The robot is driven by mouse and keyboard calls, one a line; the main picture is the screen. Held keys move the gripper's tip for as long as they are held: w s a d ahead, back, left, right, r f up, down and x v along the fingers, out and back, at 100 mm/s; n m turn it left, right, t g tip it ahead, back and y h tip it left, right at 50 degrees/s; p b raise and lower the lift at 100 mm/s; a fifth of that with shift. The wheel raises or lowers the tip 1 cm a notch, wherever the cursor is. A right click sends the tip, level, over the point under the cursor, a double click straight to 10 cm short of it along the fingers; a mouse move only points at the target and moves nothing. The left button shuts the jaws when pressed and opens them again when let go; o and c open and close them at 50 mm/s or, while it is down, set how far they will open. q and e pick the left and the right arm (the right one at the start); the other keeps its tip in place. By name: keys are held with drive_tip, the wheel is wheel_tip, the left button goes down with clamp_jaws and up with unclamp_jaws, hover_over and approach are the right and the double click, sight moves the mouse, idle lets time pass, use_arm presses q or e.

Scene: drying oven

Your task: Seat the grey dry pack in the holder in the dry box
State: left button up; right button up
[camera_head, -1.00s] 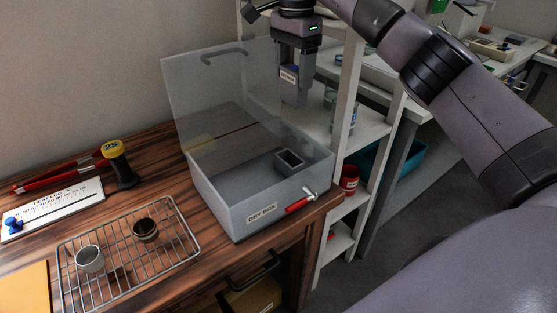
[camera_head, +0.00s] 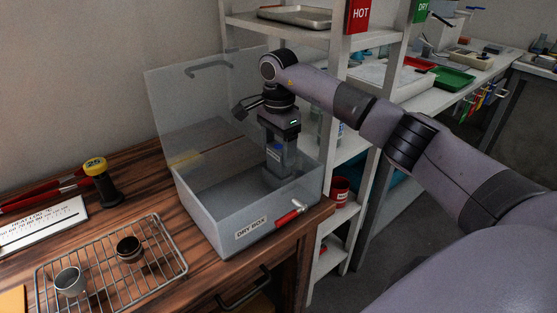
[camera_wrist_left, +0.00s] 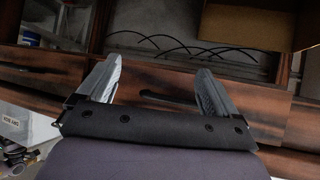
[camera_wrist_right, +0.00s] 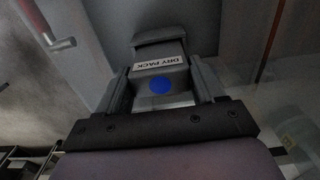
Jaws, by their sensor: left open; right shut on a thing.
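The clear dry box (camera_head: 250,232) stands on the wooden bench with its lid raised at the back. My right gripper (camera_head: 279,172) reaches down inside its right part and is shut on the grey dry pack (camera_head: 273,153). The right wrist view shows the pack (camera_wrist_right: 159,68), with its label and blue dot, between the fingers. The holder is hidden in the head view behind the gripper and pack. I cannot tell whether the pack is inside it or just above. My left gripper (camera_wrist_left: 157,78) is open and empty in the left wrist view.
A wire rack (camera_head: 105,275) with two small cups stands left of the box. White shelves (camera_head: 335,180) rise close to the right of the box. A red-handled latch (camera_head: 290,216) sits on the box front.

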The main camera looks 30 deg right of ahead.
sight(279, 160)
wheel_tip(279, 160, down, 4)
drive_tip(key=shift+r, duration=0.25)
drive_tip(key=shift+f, duration=0.15)
drive_tip(key=o, duration=1.1)
wheel_tip(279, 160, up, 12)
drive_tip(key=shift+r, duration=0.2)
